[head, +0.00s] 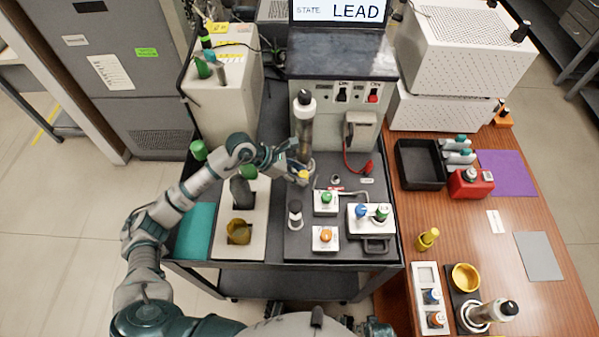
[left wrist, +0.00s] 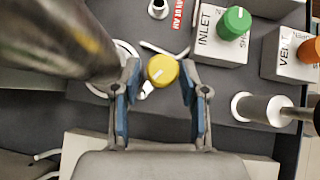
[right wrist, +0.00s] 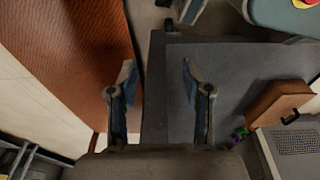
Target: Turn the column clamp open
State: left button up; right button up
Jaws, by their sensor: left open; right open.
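The column (head: 304,125) is a metal cylinder with a black-and-white top, standing upright on the dark cart; it fills the upper left of the left wrist view (left wrist: 60,40). A round yellow clamp knob (head: 303,175) with a white mark sits at its base, and it shows in the left wrist view (left wrist: 162,70). My left gripper (head: 292,170) is open, with its blue-padded fingers (left wrist: 160,82) on either side of the knob. A small gap shows on the left side; contact on the right I cannot tell. My right gripper (right wrist: 158,80) is open and empty, away from the clamp.
Beside the knob are the green-knobbed INLET box (head: 326,202), the orange-knobbed VENT box (head: 325,238) and a black-topped post (head: 295,214). A screen (head: 340,11) reads STATE LEAD.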

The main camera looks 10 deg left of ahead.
pick_arm(q)
jog(key=shift+a, duration=0.15)
jog(key=shift+d, duration=0.25)
jog(key=c, duration=0.8)
jog(key=shift+s+d+r, duration=0.1)
grip_shut()
pick_arm(e)
jog(key=shift+r, duration=0.1)
jog(key=shift+s, duration=0.15)
pick_arm(q)
jog(key=n+t+p, duration=0.1)
jog(key=n+t+y+p, duration=0.1)
jog(key=n, duration=0.1)
jog(key=n+t+y+p, duration=0.1)
jog(key=n, duration=0.1)
jog(key=shift+s+d+r, duration=0.1)
jog(key=shift+r, duration=0.15)
jog(key=shift+n+t+y, duration=0.3)
jog(key=shift+n+t, duration=0.2)
jog(key=shift+n, duration=0.1)
jog(key=shift+d+n+t+y, duration=0.1)
jog(key=shift+n+t+y, duration=0.2)
jog(key=shift+n+y, duration=0.15)
pick_arm(e)
jog(key=s+d+f, duration=0.1)
jog(key=s+f, duration=0.4)
jog(key=f, duration=0.1)
jog(key=shift+s, duration=0.2)
